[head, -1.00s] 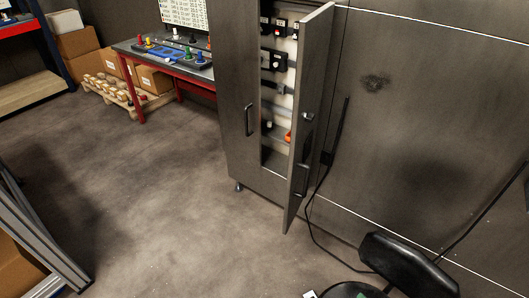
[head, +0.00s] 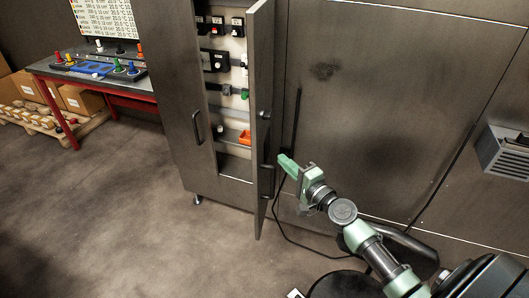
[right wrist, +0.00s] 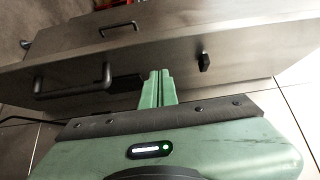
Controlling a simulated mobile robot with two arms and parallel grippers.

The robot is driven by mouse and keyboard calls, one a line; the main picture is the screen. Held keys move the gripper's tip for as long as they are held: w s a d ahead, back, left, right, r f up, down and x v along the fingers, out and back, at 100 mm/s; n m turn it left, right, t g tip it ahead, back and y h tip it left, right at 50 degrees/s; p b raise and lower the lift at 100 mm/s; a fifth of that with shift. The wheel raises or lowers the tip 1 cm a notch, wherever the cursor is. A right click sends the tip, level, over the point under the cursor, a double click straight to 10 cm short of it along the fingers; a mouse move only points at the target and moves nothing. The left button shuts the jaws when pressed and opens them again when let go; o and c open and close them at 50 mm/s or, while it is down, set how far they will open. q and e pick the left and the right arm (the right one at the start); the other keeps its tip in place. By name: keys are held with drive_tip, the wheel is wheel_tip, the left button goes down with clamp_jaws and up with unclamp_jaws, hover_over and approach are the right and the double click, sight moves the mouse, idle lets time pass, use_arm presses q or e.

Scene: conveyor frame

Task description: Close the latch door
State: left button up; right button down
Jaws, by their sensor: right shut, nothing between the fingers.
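The grey latch door (head: 263,75) of the tall cabinet stands open, jutting out from the right side of the opening. It carries a dark bar handle (head: 267,180) and a small dark latch knob (head: 265,114). My right gripper (head: 284,162) is shut and empty, just right of the door near the handle. In the right wrist view, the gripper's green fingers (right wrist: 158,88) point toward the door, between the bar handle (right wrist: 72,82) on the left and the knob (right wrist: 204,62) on the right. I cannot tell whether they touch the door. My left gripper is not in view.
The cabinet's closed left door (head: 170,90) has its own handle (head: 197,128). Shelves inside hold switches and an orange bin (head: 245,137). A grey wall (head: 390,110) and a loose black cable (head: 277,228) lie to the right. Floor (head: 120,215) at the left front is clear.

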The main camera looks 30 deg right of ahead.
sight(258, 148)
drive_tip(key=w+a, duration=0.1)
drive_tip(key=w, duration=0.2)
drive_tip(key=w+a+p, duration=0.1)
drive_tip(key=w, duration=0.1)
drive_tip(key=shift+a, duration=0.35)
drive_tip(key=shift+w+a, duration=0.35)
drive_tip(key=shift+a, duration=0.1)
